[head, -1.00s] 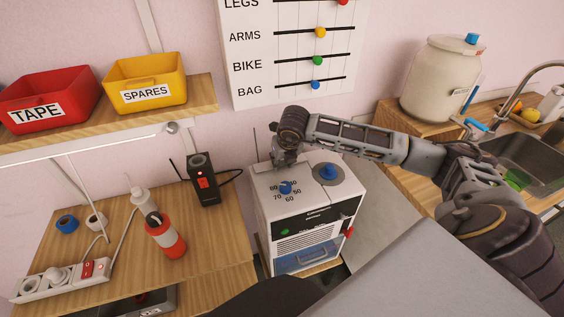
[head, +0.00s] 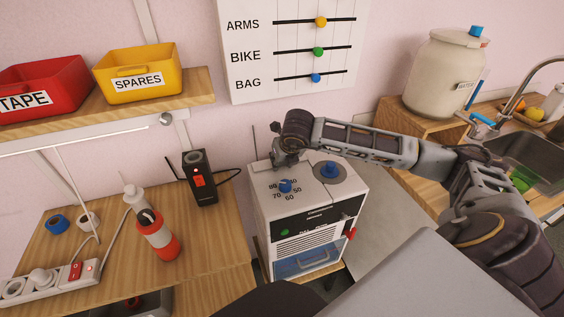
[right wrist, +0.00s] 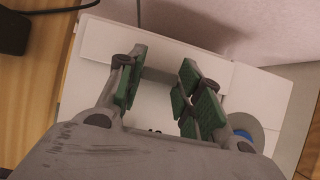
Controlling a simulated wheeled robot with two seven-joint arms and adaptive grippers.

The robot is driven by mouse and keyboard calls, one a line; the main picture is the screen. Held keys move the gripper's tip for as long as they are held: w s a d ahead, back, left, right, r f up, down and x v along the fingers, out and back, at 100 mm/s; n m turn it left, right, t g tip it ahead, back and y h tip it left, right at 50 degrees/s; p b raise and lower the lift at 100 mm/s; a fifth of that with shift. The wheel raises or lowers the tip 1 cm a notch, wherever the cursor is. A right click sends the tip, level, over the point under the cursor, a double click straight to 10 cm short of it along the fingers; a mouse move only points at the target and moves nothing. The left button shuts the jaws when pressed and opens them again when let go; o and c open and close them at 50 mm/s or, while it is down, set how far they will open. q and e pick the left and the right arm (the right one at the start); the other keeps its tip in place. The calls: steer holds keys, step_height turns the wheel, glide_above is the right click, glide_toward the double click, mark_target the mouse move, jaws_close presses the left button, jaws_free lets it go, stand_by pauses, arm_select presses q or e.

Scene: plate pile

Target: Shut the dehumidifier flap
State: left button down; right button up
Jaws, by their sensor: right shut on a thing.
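The dehumidifier (head: 306,215) is a white box with a dark front band, a vent grille and a blue tank at the bottom. Its top has a numbered blue dial (head: 285,186) and a blue knob (head: 330,169). My right gripper (head: 287,160) is at the back left of this top, largely hidden by its own wrist. The flap's angle is hard to tell. My left gripper is out of view.
A black radio-like device (head: 200,178), a red-and-white bottle (head: 158,237) and a power strip (head: 50,282) stand on the wooden bench to the left. A large cream jar (head: 445,72) and a sink (head: 530,155) are at the right.

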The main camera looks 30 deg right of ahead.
steer(key=o, duration=1)
steer(key=shift+v, duration=6)
steer(key=shift+s+f, duration=0.1)
